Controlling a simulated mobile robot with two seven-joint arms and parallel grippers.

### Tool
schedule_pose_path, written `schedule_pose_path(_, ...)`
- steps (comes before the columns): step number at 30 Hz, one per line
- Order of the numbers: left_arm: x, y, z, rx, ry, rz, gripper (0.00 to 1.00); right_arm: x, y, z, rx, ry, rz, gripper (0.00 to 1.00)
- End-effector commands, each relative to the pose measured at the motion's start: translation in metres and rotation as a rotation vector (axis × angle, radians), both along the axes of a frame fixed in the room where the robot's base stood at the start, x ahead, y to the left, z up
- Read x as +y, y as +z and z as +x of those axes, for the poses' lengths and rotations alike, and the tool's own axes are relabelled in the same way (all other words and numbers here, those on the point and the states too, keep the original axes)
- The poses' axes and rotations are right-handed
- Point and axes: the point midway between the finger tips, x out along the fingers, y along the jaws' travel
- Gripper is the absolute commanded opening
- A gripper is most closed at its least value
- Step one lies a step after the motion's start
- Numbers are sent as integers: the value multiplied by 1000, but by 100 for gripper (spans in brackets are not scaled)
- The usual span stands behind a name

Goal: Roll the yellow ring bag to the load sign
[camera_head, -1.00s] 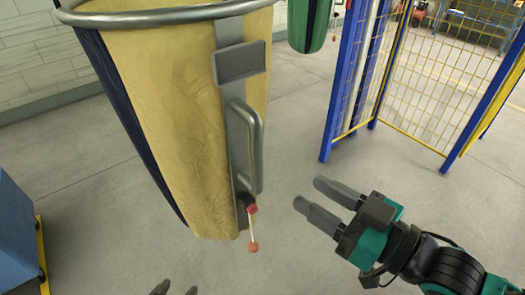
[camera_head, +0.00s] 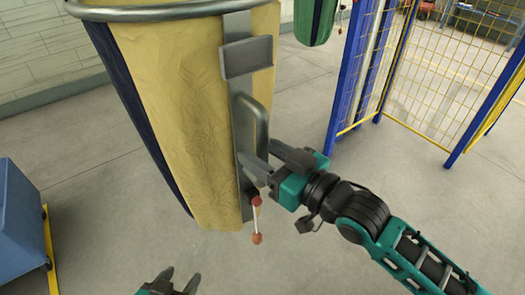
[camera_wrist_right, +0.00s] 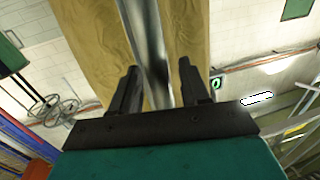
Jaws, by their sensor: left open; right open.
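The yellow ring bag (camera_head: 175,110) hangs large at the left centre of the head view, with a metal ring around its top and a dark blue side. A metal strip runs down its front, with a grey plate (camera_head: 246,57) and a bar handle (camera_head: 260,125). My right gripper (camera_head: 258,158) is open at the lower part of the handle. In the right wrist view the metal bar (camera_wrist_right: 150,50) passes between its open fingers, with the yellow fabric behind. My left gripper (camera_head: 177,279) is open and empty at the bottom edge, below the bag. I see no load sign.
A lever with red knobs (camera_head: 257,220) hangs just below my right gripper. A blue and yellow mesh fence (camera_head: 430,85) stands at the right. A green bag (camera_head: 314,20) is at the top. A blue bin (camera_head: 20,230) stands at the left. The floor between is clear.

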Motion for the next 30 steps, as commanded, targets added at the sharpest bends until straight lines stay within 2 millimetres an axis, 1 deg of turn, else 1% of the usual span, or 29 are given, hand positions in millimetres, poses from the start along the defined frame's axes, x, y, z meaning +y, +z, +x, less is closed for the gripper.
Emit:
schedule_pose_path(7, 0, 0, 0, 0, -1, 1, 57, 0, 0, 0, 0, 0, 0, 45)
schedule_pose_path(21, 0, -1, -2, 5, -1, 1, 57, 0, 0, 0, 0, 0, 0, 0)
schedule_pose_path(30, 0, -2, -3, 7, -1, 1, 57, 0, 0, 0, 0, 0, 0, 0)
